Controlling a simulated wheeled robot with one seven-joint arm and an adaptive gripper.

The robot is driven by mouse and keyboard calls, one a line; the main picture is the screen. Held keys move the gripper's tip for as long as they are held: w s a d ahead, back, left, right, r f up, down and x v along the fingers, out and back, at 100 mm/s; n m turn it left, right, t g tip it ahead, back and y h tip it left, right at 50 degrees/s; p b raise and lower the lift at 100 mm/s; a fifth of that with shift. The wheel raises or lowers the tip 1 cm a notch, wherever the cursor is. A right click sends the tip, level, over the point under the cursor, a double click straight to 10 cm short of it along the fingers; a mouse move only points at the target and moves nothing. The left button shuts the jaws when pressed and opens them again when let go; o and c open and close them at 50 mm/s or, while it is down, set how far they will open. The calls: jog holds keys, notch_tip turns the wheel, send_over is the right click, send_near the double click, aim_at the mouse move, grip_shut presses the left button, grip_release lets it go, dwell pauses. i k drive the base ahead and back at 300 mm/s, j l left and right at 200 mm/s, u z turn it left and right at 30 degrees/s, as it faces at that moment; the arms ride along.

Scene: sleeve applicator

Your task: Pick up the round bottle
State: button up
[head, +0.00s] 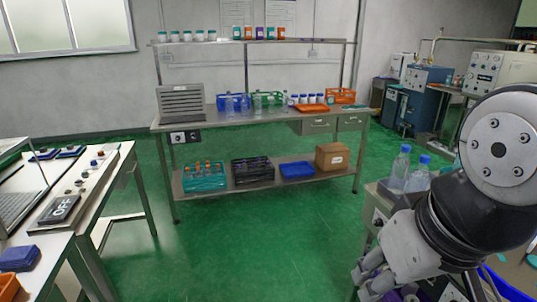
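Two clear bottles with blue caps stand upright close together on a bench at the right: a left bottle (400,170) and a right bottle (420,178). At this size I cannot tell which one is round. My arm crosses the right side of the view and partly covers the bench. My gripper (375,285) is low in the view, below and left of the bottles and apart from them. It is partly cut off by the bottom edge, and its fingertips do not show clearly.
A steel workbench (215,122) at the back holds racks, small jars and an orange tray (311,108); crates and a cardboard box (332,157) sit on its lower shelf. A console table (65,235) is at the left. The green floor (250,225) between is clear.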

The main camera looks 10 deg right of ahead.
aim_at(401, 167)
jog(key=i+j, duration=0.15)
jog(key=i, duration=0.5)
jog(key=i+j, duration=0.1)
jog(key=i, duration=0.55)
jog(key=i+j+z, duration=0.1)
jog(key=i+z, duration=0.2)
jog(key=z, duration=0.15)
jog(key=i+j+z, duration=0.2)
jog(key=z, duration=0.3)
jog(key=i+j+z, duration=0.55)
jog(key=j+z, duration=0.15)
jog(key=z, duration=0.2)
jog(key=i+j+z, duration=0.1)
jog(key=j+z, duration=0.85)
